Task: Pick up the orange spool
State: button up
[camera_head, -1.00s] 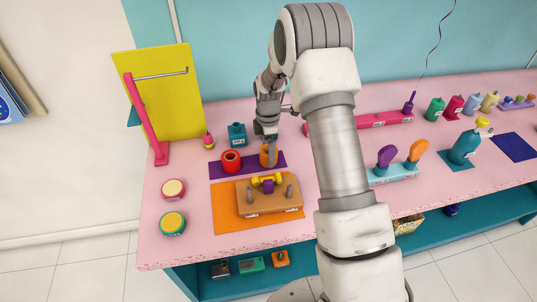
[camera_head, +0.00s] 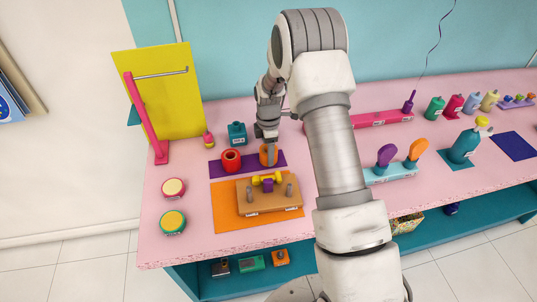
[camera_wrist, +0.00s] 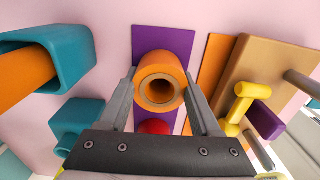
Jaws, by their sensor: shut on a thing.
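The orange spool (camera_head: 264,159) is upright at the right part of the purple mat (camera_head: 219,172), beside the red spool (camera_head: 231,161). My gripper (camera_head: 269,146) comes down on it from above. In the wrist view the orange spool (camera_wrist: 168,65) shows its round open end, with one finger of my gripper (camera_wrist: 160,88) on each side, shut on it. The red spool (camera_wrist: 154,127) shows partly behind it there. I cannot tell whether the orange spool is clear of the mat.
A wooden block with pegs (camera_head: 258,206) and a yellow-purple piece stands on the orange mat (camera_head: 227,222) in front. A teal block (camera_head: 237,134) stands behind. In the wrist view, a teal holder (camera_wrist: 75,55) with an orange piece is at the left. Round tins (camera_head: 172,222) are at the left.

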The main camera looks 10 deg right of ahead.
jog(key=shift+r, duration=0.2)
jog(key=shift+r, duration=0.25)
jog(key=r, duration=0.3)
jog(key=shift+s+d+r+b, duration=0.1)
jog(key=shift+d+r+b, duration=0.25)
jog(key=shift+r+b, duration=0.05)
jog(key=s+d+r, duration=0.6)
jog(key=d, duration=0.3)
jog(key=shift+r+b, duration=0.2)
jog(key=shift+b, duration=0.25)
